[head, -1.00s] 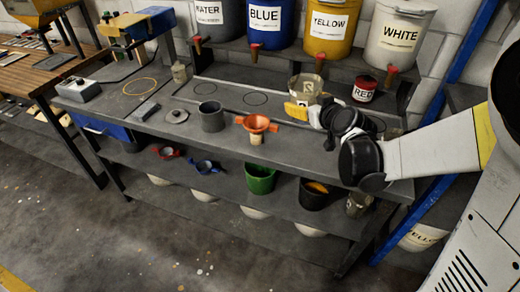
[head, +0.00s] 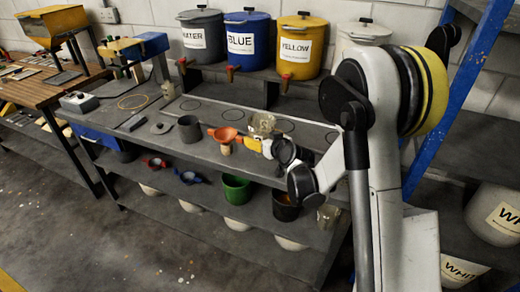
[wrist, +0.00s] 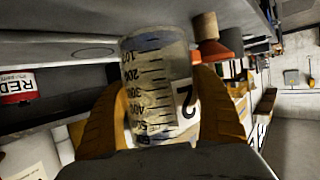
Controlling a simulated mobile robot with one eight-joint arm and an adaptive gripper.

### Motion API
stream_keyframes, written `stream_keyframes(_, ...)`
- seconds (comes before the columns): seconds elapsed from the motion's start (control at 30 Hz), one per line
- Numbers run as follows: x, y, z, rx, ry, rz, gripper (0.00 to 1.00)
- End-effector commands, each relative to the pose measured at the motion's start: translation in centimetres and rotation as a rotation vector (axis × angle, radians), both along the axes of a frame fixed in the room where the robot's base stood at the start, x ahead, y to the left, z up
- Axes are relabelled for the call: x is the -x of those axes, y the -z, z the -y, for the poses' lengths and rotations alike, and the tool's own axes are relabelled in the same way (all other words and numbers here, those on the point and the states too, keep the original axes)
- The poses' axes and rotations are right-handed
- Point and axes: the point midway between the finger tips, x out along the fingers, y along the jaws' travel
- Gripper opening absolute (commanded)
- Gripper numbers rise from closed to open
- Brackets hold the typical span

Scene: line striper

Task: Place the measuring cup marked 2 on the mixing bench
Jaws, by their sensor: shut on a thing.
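The measuring cup marked 2 (wrist: 160,85) is a clear, see-through cup with a dark scale and a large 2 on a pale label. My gripper (wrist: 155,115) is shut on it, with a yellow finger on either side. In the head view the cup (head: 262,124) shows small over the grey bench (head: 205,152), just right of the orange funnel, with my gripper (head: 259,143) at its near side. I cannot tell whether its base touches the bench top.
The orange funnel (head: 226,134) stands close left of the cup, and a dark grey cup (head: 189,129) stands further left. Blue (head: 248,45) and yellow (head: 304,50) pails stand on the raised back shelf. A RED can (wrist: 17,87) shows in the wrist view. Outlined circles mark the bench top.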

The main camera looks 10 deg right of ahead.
Motion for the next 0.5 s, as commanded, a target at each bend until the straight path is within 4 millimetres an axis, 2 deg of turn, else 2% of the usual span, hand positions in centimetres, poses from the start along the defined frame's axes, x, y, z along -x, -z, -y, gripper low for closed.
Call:
stream_keyframes(0.03, -0.8, 0.7, 0.4, 0.0, 0.001, 0.0, 0.36)
stream_keyframes(0.17, -1.7, 1.2, 0.9, 0.0, 0.0, 0.0, 0.36)
stream_keyframes(0.27, -1.8, 1.7, 0.9, 0.001, 0.0, 0.0, 0.36)
stream_keyframes(0.5, -1.8, 5.2, 0.9, 0.001, 0.0, 0.0, 0.36)
